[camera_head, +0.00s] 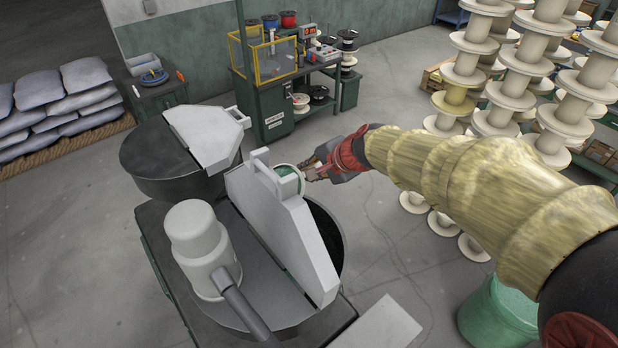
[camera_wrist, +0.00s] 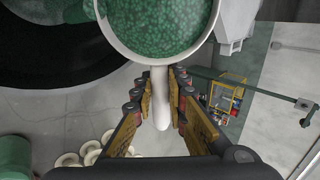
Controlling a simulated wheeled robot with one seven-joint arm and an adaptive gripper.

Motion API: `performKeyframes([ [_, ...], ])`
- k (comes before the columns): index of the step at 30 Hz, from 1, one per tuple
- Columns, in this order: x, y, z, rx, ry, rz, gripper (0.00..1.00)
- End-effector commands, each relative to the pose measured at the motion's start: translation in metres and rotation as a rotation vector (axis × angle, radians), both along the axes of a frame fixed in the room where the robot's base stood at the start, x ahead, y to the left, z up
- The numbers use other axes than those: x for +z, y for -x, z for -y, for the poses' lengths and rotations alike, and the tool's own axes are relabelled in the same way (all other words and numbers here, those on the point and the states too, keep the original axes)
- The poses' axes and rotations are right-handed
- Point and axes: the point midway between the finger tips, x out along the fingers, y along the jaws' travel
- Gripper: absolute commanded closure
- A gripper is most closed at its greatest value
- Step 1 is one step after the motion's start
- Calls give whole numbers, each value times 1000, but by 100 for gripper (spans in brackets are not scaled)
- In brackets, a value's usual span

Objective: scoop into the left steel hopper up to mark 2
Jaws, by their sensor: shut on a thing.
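My gripper (camera_head: 310,170) is shut on the handle of a white scoop (camera_wrist: 161,112); it also shows in the wrist view (camera_wrist: 158,82). The scoop bowl is held level and filled with green granules (camera_wrist: 160,22). In the head view the scoop (camera_head: 301,185) is beside the raised pale lid (camera_head: 283,228) of the nearer hopper (camera_head: 338,222), over its far edge or just outside it. That hopper's opening is dark inside. The left hopper (camera_head: 150,180), dark and round, stands farther back under its own pale lid (camera_head: 207,135). No level marks are readable.
A pale motor-like cylinder (camera_head: 197,245) stands by the nearer lid. A green bin (camera_head: 500,312) is at lower right, and stacked cream spools (camera_head: 510,90) are behind my arm. A workbench (camera_head: 275,95) stands at the back. Sacks (camera_head: 60,95) lie far left.

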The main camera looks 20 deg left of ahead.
Motion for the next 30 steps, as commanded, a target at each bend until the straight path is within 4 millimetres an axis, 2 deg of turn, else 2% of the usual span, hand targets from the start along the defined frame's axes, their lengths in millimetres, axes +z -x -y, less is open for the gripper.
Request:
performKeyframes([
  [30,-7,2,5,-1,-137,73,100],
])
